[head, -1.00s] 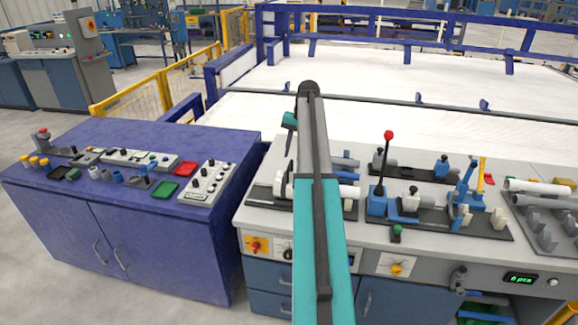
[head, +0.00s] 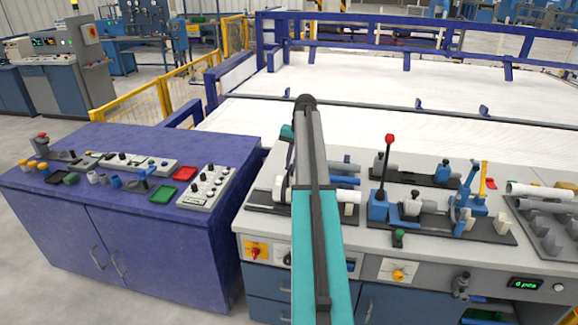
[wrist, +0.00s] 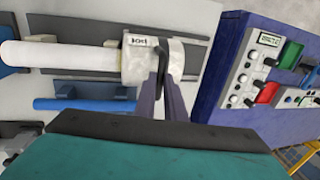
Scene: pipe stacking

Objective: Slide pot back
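A pale, cup-shaped pot (wrist: 152,58) with a small printed label sits around or against the right end of a white pipe (wrist: 60,55) in the wrist view. Both lie over a dark grey base plate (wrist: 195,52). My gripper (wrist: 163,75) is at the pot's right side, its grey-purple fingers close to a dark upright part there. Whether the fingers touch or pinch it is unclear. In the head view my arm hides the gripper and most of the pot. The white pipe's end (head: 347,196) shows right of the arm.
A blue bar (wrist: 85,103) lies beside the pipe. A blue clamp fixture with a red-knobbed lever (head: 389,140) stands right of my arm. White pipes (head: 540,190) lie in a rack at far right. A purple cabinet (head: 130,225) with control boxes stands at left.

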